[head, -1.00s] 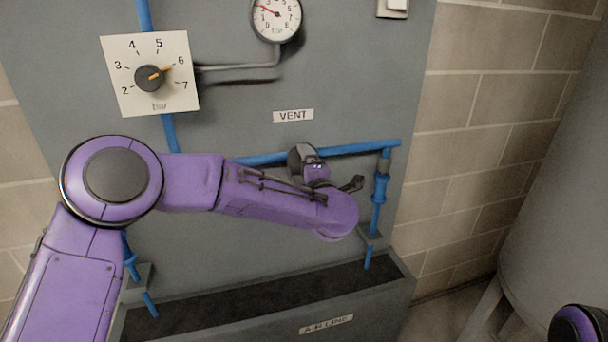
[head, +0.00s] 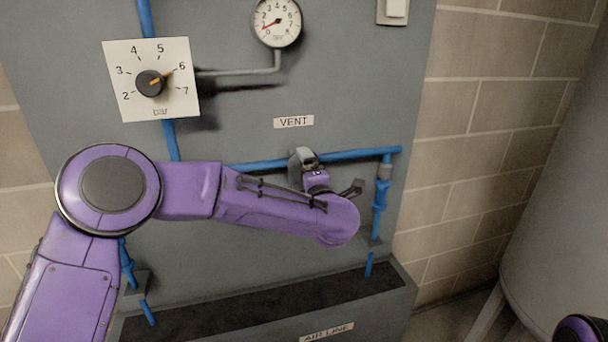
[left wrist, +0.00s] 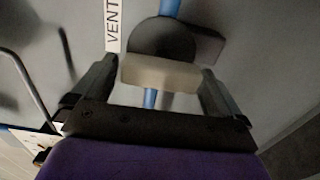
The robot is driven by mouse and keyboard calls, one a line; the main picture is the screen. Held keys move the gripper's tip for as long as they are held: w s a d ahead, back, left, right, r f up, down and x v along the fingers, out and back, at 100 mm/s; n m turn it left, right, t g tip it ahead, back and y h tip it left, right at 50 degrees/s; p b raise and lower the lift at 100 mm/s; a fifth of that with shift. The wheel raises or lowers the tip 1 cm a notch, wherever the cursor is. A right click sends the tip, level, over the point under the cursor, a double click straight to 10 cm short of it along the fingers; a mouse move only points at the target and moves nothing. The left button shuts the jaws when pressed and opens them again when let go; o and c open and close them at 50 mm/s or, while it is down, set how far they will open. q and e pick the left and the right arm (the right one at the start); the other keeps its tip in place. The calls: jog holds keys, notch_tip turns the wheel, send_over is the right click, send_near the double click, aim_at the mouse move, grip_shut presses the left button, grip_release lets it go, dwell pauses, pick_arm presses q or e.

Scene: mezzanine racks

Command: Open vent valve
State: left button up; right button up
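The vent valve sits on the horizontal blue pipe (head: 350,154) below the VENT label (head: 293,122). Its grey handle (head: 302,157) shows just beyond my left gripper (head: 308,168). My forearm hides part of the pipe. The pressure gauge (head: 277,21) needle points lower left, near 0. My right gripper is not in view.
A dial plate in bar (head: 152,80) is at the upper left, its pointer near 6. A vertical blue pipe (head: 379,200) is right of the valve. A dark trough (head: 270,302) marked AIR LINE juts out below. A grey tank (head: 560,220) stands at the right.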

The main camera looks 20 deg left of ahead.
pick_arm(q)
jog(key=b+v, duration=0.1)
jog(key=v, duration=0.9)
jog(key=shift+s+d+b, duration=0.2)
jog(key=shift+s+b, duration=0.05)
jog(key=shift+b, duration=0.1)
